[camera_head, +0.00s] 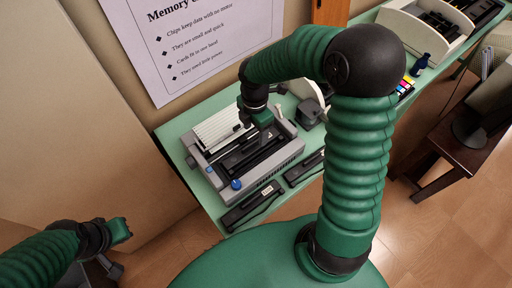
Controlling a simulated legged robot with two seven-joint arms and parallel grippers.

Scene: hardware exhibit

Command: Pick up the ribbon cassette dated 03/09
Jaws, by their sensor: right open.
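Two long black ribbon cassettes lie along the front edge of the green table. One cassette (252,206) with a small pale label is in front of the printer, and another cassette (301,171) lies to its right, partly hidden by my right arm. Their dates are too small to read. A grey printer (285,157) with a blue knob stands behind them, its top open over a dark interior. My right gripper (266,123) is open above the back right of the printer, apart from both cassettes. My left gripper (121,230) is at the lower left, away from the table; its jaws are unclear.
A dark grey block (309,112) and a white item stand right of the printer. A cream tray (408,27) with dark parts and a small blue bottle (421,64) are farther right. A dark wooden stand (446,158) is at the right. A memory poster (200,42) hangs behind.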

